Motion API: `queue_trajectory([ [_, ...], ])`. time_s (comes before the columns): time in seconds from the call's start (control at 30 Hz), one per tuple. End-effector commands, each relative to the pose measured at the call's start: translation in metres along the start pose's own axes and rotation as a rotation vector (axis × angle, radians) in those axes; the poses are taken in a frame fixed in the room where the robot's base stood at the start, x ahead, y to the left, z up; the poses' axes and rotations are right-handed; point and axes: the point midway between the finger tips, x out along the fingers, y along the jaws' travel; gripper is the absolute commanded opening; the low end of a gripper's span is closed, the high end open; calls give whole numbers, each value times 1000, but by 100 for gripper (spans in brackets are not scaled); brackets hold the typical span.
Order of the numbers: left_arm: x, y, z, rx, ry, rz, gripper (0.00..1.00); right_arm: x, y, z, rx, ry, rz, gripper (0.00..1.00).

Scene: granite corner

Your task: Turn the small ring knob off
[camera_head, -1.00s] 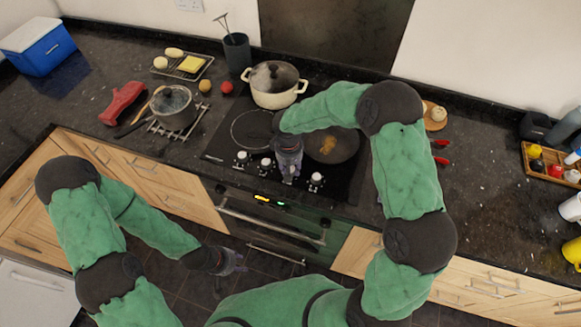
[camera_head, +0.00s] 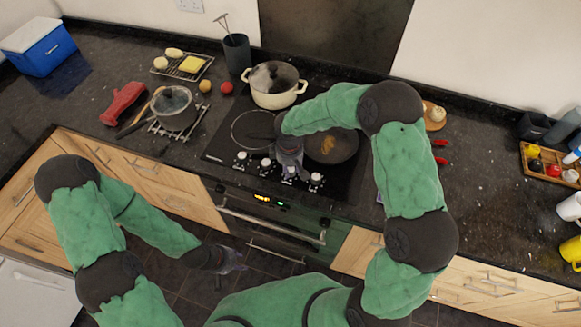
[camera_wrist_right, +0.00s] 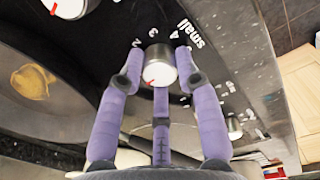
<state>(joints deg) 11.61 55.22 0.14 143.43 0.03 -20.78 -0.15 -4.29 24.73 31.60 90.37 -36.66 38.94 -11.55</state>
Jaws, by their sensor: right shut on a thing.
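The small ring knob (camera_wrist_right: 160,66) is a white round knob with a red pointer mark. In the right wrist view the mark is towards its lower left, with the printed word "small" to the right. My right gripper (camera_wrist_right: 158,75) is shut on this knob, its purple fingers around it. In the head view my right gripper (camera_head: 289,170) is at the hob's front edge, largely hiding the knob. My left gripper (camera_head: 232,262) hangs over the floor in front of the cabinets, away from the hob; its finger opening is too unclear to tell.
Other white knobs (camera_head: 240,157) line the hob's front. A lidded cream pot (camera_head: 273,86) and a frying pan with food (camera_head: 342,143) stand on the hob (camera_head: 222,143). A lidded saucepan (camera_head: 174,108) rests on a rack to the left. The oven (camera_head: 270,222) is below.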

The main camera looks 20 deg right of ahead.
Motion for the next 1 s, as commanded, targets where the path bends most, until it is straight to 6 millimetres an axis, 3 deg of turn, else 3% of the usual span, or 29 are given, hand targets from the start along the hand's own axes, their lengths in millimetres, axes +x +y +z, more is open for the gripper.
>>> queue_trajectory([
  [0.33, 0, 0, 0, 0, 0, 0, 40, 0, 0, -1, -4, 2, 1, 1],
  [0.37, 0, 0, 0, 0, 0, 0, 40, 0, 0, -1, -4, 2, 1, 40],
  [0.43, 0, 0, 0, 0, 0, 0, 40, 0, 0, -1, -4, 2, 1, 57],
  [0.8, 0, 0, 0, 0, 0, 0, 40, -2, 0, 0, -2, 1, 1, 57],
  [1.0, 0, 0, 0, 0, 0, 0, 40, -25, 1, -1, -1, 3, 3, 57],
])
